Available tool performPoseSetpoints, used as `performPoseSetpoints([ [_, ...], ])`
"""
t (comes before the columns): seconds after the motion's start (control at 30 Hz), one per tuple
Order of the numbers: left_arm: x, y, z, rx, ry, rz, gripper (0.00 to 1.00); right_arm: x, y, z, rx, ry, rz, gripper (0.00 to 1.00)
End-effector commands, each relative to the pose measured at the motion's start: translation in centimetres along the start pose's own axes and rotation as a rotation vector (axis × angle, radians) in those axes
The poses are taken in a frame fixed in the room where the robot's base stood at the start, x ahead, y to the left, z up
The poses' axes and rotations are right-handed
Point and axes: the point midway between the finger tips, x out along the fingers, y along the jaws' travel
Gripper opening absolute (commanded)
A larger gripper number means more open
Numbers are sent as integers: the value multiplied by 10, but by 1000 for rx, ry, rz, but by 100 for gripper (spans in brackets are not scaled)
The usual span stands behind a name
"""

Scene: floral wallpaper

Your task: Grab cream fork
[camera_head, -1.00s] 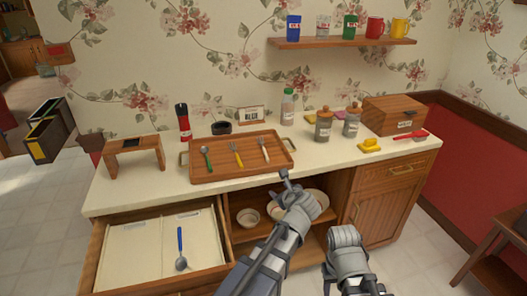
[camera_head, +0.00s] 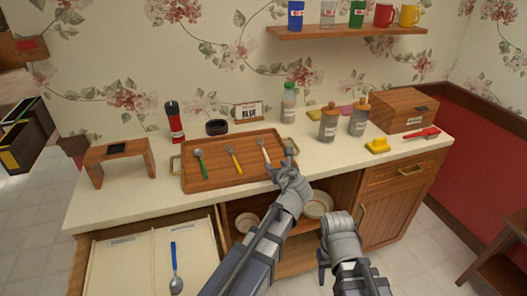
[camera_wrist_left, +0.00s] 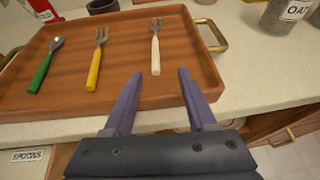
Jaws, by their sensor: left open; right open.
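The cream fork (camera_head: 264,152) lies on the right part of the wooden tray (camera_head: 215,180), on the counter. In the left wrist view the cream fork (camera_wrist_left: 155,48) lies beyond my fingertips, its handle toward me. My left gripper (camera_wrist_left: 157,78) is open and empty, just short of the handle end, at the tray's front edge. In the head view my left gripper (camera_head: 289,158) is at the tray's front right corner. The right hand (camera_head: 340,225) is low in front of the cabinet; its fingers are hard to see.
A yellow fork (camera_head: 234,160) and a green-handled spoon (camera_head: 201,166) lie on the tray to the left. Two grey jars (camera_head: 329,124) stand right of the tray. The open drawer (camera_head: 150,262) holds a blue-handled spoon (camera_head: 174,270).

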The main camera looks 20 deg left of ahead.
Motion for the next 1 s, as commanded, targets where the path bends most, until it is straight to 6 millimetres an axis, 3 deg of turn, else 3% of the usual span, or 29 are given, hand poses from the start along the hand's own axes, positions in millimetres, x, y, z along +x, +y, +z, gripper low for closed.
performPoseSetpoints([
  [0.17,1,0,0,1,-1,0,57,1,0,0,0,0,0,50],
  [0.43,26,0,-1,-1,0,2,57,11,-1,-1,0,0,0,50],
  [0.67,31,2,-1,0,0,0,57,13,-1,-1,0,0,0,50],
  [1.0,76,8,-2,-1,0,2,57,31,-3,-2,0,0,0,50],
])
